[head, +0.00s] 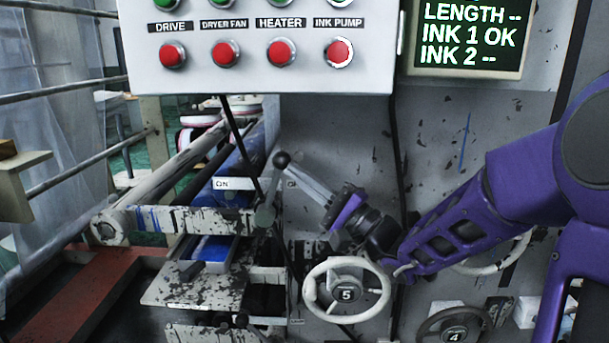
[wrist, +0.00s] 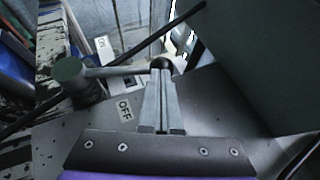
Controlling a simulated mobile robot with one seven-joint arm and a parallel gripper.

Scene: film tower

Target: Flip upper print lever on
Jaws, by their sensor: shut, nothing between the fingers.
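The upper print lever has a grey-green hub (head: 265,215) and a thin arm ending in a black ball knob (head: 282,159). In the wrist view the hub (wrist: 70,72) is at left and the arm (wrist: 115,71) runs right to the knob (wrist: 160,63), between the ON label (wrist: 102,44) and the OFF label (wrist: 125,109). My gripper (head: 296,170) is shut and empty, its tips right at the knob. In the wrist view the fingertips (wrist: 161,76) overlap the knob's lower side; I cannot tell whether they touch. The ON label also shows in the head view (head: 224,184).
A control box (head: 250,65) with several red buttons hangs above. A handwheel marked 5 (head: 312,290) is below my gripper. Rollers (head: 180,170) and a paint-stained tray (head: 190,290) lie to the left. A dark cable (wrist: 130,55) crosses behind the lever.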

